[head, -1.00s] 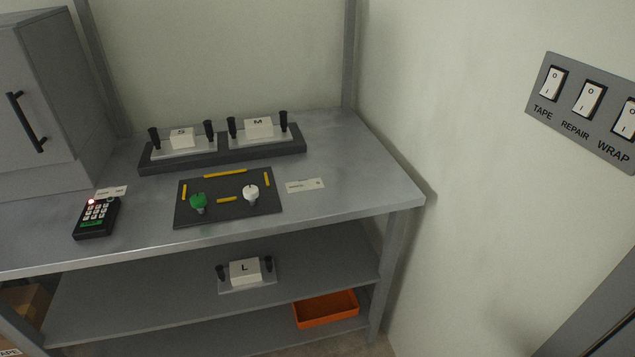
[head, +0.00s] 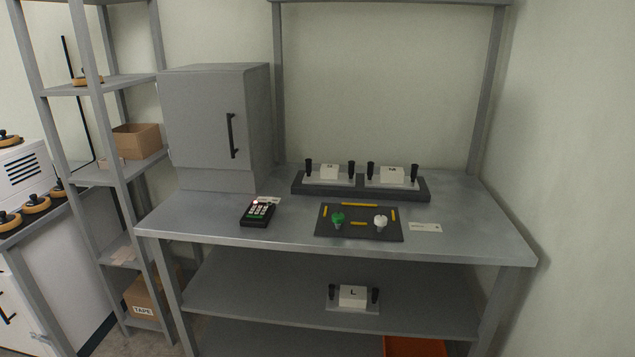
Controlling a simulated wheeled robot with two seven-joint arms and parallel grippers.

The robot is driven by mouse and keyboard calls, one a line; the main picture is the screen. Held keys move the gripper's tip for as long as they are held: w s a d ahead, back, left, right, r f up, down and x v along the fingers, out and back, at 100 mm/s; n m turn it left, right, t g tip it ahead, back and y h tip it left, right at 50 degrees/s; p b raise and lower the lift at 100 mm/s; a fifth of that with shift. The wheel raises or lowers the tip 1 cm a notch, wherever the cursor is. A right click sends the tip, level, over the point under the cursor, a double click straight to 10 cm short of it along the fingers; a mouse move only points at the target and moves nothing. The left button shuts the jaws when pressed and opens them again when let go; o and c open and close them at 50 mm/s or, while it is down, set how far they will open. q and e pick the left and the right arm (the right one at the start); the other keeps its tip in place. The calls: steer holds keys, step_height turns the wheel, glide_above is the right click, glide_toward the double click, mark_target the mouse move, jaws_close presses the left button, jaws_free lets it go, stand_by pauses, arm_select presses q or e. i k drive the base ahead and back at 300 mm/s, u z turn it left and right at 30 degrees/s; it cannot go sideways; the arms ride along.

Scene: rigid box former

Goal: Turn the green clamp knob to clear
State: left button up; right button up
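The green clamp knob (head: 338,218) stands on the left part of a dark plate (head: 359,234) on the grey workbench (head: 290,225). A white knob (head: 380,222) stands to its right on the same plate. Yellow bars lie on the plate around and between the knobs. The knob's exact turn angle and any markings are too small to read. Neither of my grippers shows in the head view.
A dark rack (head: 361,188) with two handled blocks stands behind the plate. A black keypad (head: 257,214) with a red light lies to the left, before a grey cabinet (head: 215,130). A small label card (head: 425,227) lies right of the plate. An orange bin (head: 415,346) is below.

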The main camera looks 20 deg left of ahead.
mark_target(339, 217)
steer(key=z, duration=0.7)
steer(key=k, duration=0.25)
steer(key=u, duration=2)
steer(key=i, duration=0.95)
steer(key=z, duration=0.55)
steer(key=i, duration=0.8)
steer(key=z, duration=0.75)
